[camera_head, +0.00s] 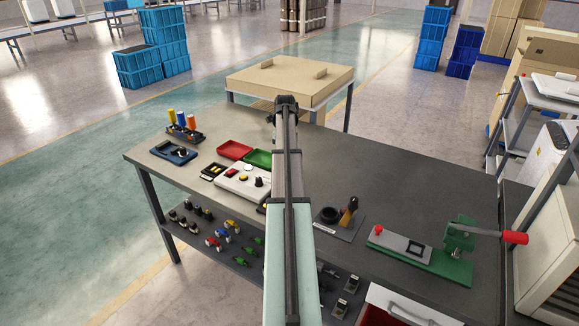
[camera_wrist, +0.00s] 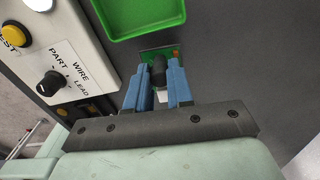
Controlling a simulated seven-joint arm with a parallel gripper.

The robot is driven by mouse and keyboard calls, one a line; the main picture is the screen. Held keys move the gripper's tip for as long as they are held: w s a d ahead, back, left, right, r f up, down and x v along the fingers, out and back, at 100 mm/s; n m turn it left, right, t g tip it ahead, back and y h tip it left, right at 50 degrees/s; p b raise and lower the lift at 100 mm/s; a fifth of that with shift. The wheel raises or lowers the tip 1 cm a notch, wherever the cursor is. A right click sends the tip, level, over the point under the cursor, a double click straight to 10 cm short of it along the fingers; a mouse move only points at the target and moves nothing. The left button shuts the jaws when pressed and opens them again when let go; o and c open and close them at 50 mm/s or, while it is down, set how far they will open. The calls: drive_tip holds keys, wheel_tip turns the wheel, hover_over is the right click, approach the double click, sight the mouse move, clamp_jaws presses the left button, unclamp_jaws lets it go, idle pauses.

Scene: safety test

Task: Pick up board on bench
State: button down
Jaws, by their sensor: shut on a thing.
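In the wrist view, a small green board (camera_wrist: 147,54) with a dark round part on it is on the grey bench (camera_wrist: 215,60), just below the green tray. My gripper (camera_wrist: 158,76) has its two blue fingers closed on the dark part of the board. Whether the board is touching the bench or lifted slightly, I cannot tell. In the head view, the board and fingertips are hidden behind my arm, over the bench (camera_head: 330,160).
The green tray (camera_wrist: 140,12) and a white test panel (camera_wrist: 65,60) with a knob are close by. The red tray (camera_head: 235,150) is left of my arm. A green lever press (camera_head: 455,250) stands at right.

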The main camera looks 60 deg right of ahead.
drive_tip(key=shift+r, duration=2.85)
